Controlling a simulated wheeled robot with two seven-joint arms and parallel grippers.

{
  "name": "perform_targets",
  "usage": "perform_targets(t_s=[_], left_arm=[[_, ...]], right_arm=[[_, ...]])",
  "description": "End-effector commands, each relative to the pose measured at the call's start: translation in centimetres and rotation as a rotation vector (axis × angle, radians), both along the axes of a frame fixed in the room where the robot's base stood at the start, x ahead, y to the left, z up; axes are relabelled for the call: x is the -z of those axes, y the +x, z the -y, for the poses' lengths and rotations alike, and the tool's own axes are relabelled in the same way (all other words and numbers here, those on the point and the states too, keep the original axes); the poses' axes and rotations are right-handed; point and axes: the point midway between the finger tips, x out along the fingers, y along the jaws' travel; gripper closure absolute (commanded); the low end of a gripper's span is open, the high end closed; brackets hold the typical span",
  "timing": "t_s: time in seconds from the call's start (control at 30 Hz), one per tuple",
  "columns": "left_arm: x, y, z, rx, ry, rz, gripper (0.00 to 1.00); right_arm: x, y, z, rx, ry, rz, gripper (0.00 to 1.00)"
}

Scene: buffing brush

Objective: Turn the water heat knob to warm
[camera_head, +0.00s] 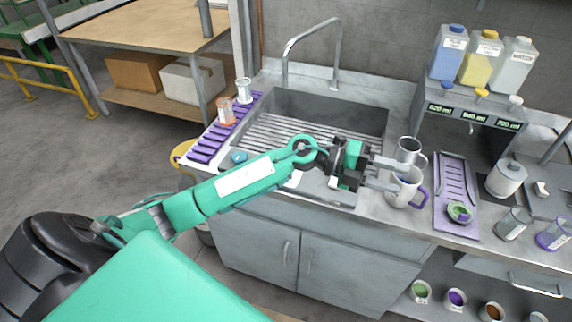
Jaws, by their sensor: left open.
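I cannot clearly pick out a water heat knob or a warm mark. A small round blue-teal piece (238,157) sits at the front left of the sink (265,103); I cannot tell what it is. The tall grey faucet (337,65) arches at the back of the sink. My left gripper (396,174) reaches across the sink's front right corner. Its fingers are apart and point right, close to a steel mug (408,150) and a white mug with a purple handle (405,190). I cannot tell whether they touch. My arm hides part of the sink's front rim.
A purple rack (203,147) with two cups lies left of the sink. A purple tray (457,180) with a green-filled cup lies on the right. A dispenser (470,125) with several bottles stands behind it. Cabinets (255,250) are below the counter.

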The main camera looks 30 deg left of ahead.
Motion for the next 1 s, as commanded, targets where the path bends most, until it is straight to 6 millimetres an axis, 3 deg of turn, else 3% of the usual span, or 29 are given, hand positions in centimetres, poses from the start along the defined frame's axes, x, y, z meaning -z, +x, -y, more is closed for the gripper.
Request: perform_targets(t_s=[0.17,0.3,0.5,0.6,0.7,0.8,1.0], left_arm=[[3.2,0.9,-4.3,0.145,0.451,0.013,0.53],[4.8,2.3,-11.0,0.172,0.818,-0.054,0.53],[3.8,3.5,-21.4,0.103,1.242,-0.218,0.53],[2.7,3.5,-25.1,0.058,1.37,-0.292,0.53],[1.9,3.4,-27.3,0.028,1.445,-0.343,0.53],[1.8,3.3,-28.3,0.013,1.477,-0.367,0.53],[4.0,3.2,-28.4,0.016,1.481,-0.374,0.53]], right_arm=[[-0.1,0.0,0.0,0.0,0.0,0.0,0.64],[-0.1,0.0,0.0,-0.001,0.0,0.0,0.64],[-0.1,0.0,0.2,-0.001,-0.002,0.0,0.64],[-0.1,0.0,0.3,-0.002,-0.003,0.001,0.64],[-0.1,0.0,0.4,-0.002,-0.004,0.001,0.64],[-0.2,0.1,0.4,-0.002,-0.005,0.001,0.64],[-1.0,0.1,0.5,-0.002,-0.005,0.001,0.64]])
